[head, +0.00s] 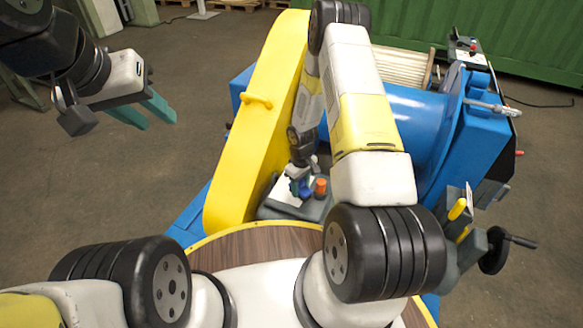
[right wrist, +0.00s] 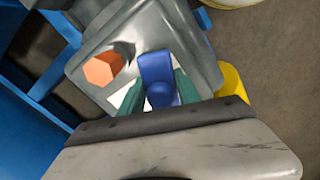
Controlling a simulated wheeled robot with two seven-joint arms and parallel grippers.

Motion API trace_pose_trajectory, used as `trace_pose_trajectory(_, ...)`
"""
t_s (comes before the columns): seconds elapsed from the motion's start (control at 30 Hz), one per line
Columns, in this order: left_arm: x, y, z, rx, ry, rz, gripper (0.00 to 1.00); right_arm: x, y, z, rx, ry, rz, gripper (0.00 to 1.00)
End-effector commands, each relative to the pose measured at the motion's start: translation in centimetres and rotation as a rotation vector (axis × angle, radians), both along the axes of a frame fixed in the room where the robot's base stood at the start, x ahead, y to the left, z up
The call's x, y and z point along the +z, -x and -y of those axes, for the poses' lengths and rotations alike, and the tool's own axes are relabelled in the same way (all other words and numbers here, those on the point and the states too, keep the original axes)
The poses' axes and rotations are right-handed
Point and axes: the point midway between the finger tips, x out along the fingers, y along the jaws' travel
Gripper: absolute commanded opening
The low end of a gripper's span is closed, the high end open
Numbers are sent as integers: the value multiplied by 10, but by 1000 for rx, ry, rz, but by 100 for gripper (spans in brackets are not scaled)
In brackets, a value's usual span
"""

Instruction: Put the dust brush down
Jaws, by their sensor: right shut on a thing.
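The blue object in my right gripper (right wrist: 162,95), seemingly the dust brush (right wrist: 155,67), shows its blue body between the two green fingers in the right wrist view. In the head view my right gripper (head: 299,172) reaches down over a grey tray (head: 285,208), and the blue brush (head: 303,190) shows below it. I cannot tell whether the brush touches the tray; its underside is hidden. The tray (right wrist: 150,28) also fills the middle of the right wrist view. My left gripper (head: 148,112) is at the upper left, its green fingers apart and empty, away from the tray.
An orange hexagonal piece (right wrist: 103,69) sits on the tray left of the brush in the right wrist view. A white patch (head: 285,187) lies on the tray. A tall yellow guard (head: 262,110) stands left of my right arm, and a blue machine (head: 415,125) to its right.

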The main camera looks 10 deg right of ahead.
Motion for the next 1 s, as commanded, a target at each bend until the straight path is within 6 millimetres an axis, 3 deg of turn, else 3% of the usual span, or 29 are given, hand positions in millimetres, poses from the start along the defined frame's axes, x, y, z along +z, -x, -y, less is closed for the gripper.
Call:
trace_pose_trajectory(0.2, 0, 0, 0, 0, 0, 0, 36, -2, -16, 0, -3, 0, 0, 2)
trace_pose_trajectory(0.43, 0, 0, 0, 0, 0, 0, 36, -36, -13, -1, 0, 0, -2, 2)
trace_pose_trajectory(0.77, 0, 0, 0, 0, 0, 0, 36, -39, -13, -1, 0, 0, -1, 2)
trace_pose_trajectory(0.8, 0, 0, 0, 0, 0, 0, 36, -39, -13, -1, 0, 0, 0, 45)
trace_pose_trajectory(0.9, 0, 0, 0, 0, 0, 0, 36, -38, -13, -1, 0, 0, 0, 61)
trace_pose_trajectory(1.0, 0, 0, 0, 0, 0, 0, 36, -38, -13, -1, 0, 0, -1, 61)
